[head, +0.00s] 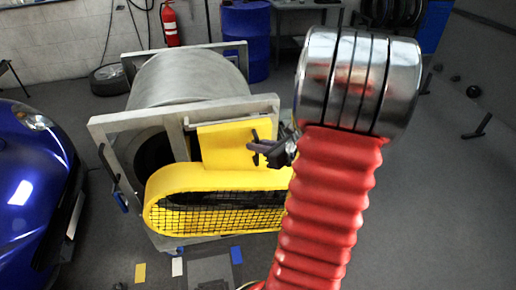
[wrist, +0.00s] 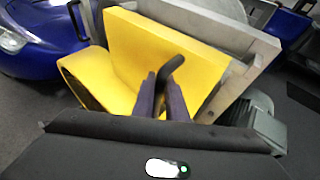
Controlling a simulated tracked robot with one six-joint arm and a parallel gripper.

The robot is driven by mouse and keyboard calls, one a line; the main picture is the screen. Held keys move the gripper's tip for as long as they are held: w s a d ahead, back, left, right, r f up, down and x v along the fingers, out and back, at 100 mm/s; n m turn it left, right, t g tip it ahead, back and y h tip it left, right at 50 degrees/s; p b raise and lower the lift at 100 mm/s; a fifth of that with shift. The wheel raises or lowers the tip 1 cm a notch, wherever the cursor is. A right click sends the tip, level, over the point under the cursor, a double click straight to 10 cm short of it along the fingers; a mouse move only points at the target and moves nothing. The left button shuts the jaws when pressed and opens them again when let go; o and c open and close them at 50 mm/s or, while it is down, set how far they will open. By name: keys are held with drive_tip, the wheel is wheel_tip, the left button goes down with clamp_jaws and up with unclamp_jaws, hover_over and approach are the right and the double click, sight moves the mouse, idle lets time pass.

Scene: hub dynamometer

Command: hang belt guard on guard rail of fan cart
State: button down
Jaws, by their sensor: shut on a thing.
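The yellow belt guard (head: 170,183) has a rounded mesh-fronted lower part and a flat upright plate. It is upright against the near face of the fan cart (head: 105,130), a grey frame around a large drum. My gripper (head: 262,148) is shut on the guard's dark handle, which also shows between the fingers (wrist: 165,95) in the wrist view. The plate's top edge lies close to the cart's top rail (head: 235,113). I cannot tell whether it is hooked over the rail or only beside it. My red arm hides the guard's right end.
A blue car (head: 35,190) stands close on the left. A red fire extinguisher (head: 170,25), a blue drum (head: 246,40) and a tyre (head: 108,80) are behind the cart. The floor (head: 440,200) on the right is mostly clear.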

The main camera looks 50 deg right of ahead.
drive_tip(key=shift+w+d, duration=0.6)
drive_tip(key=shift+w, duration=0.25)
drive_tip(key=shift+w+d, duration=0.65)
drive_tip(key=shift+w, duration=0.25)
drive_tip(key=shift+w+d, duration=0.6)
drive_tip(key=shift+w, duration=0.25)
drive_tip(key=shift+f, duration=0.6)
drive_tip(key=c, duration=1.7)
unclamp_jaws()
drive_tip(key=shift+s, duration=0.1)
drive_tip(key=v, duration=1.3)
drive_tip(key=shift+s+a, duration=0.15)
drive_tip(key=shift+s, duration=0.2)
